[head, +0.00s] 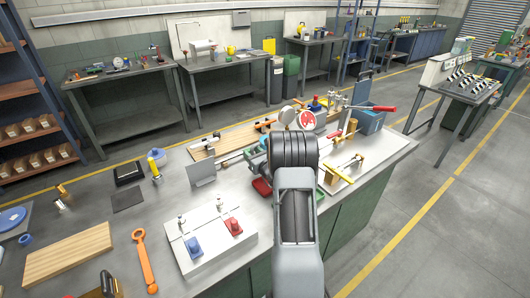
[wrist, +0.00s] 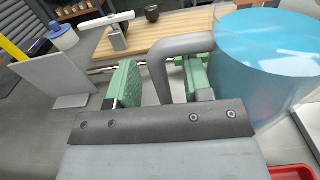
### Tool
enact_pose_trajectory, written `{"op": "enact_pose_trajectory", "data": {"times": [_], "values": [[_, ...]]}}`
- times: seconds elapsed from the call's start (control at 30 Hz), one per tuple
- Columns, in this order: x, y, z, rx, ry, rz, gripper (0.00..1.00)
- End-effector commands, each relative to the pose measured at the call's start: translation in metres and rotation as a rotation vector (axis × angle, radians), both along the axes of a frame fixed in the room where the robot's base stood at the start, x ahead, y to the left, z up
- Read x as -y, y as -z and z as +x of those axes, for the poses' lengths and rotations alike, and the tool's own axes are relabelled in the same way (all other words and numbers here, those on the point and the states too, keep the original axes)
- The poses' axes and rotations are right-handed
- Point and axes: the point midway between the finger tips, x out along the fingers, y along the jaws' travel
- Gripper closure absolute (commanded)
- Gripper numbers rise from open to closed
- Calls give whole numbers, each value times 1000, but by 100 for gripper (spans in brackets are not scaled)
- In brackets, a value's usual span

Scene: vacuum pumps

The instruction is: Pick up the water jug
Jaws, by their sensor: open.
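The water jug (wrist: 268,62) is a translucent blue cylinder with a grey handle, at the right of the wrist view. Its handle arches toward my gripper (wrist: 161,84). The two green finger pads stand apart, one on each side of the handle's upright part. The handle appears to be between the fingers, with the left pad visibly clear of it; contact at the right pad cannot be told. In the head view my gripper (head: 256,154) shows only partly past my wrist, over the workbench, and my arm hides the jug.
A grey upright plate (wrist: 52,80) stands left of my gripper. A wooden board (wrist: 182,30) with a metal fixture lies beyond. A red tray (wrist: 292,173) is near the jug at lower right. In the head view, a white base (head: 190,258) stands in front on the workbench (head: 95,215).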

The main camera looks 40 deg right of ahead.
Motion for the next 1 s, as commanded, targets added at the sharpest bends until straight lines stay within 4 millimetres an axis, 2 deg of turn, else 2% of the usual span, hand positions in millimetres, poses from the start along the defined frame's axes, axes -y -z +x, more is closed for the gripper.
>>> {"op": "enact_pose_trajectory", "data": {"times": [0.1,0.2,0.47,0.9,1.0], "values": [[0,-2,14,0,-2,-1,54],[1,-1,19,0,-1,-1,54],[1,0,20,0,0,-1,54],[1,0,20,0,0,-1,96],[1,0,20,0,0,-1,100]]}}
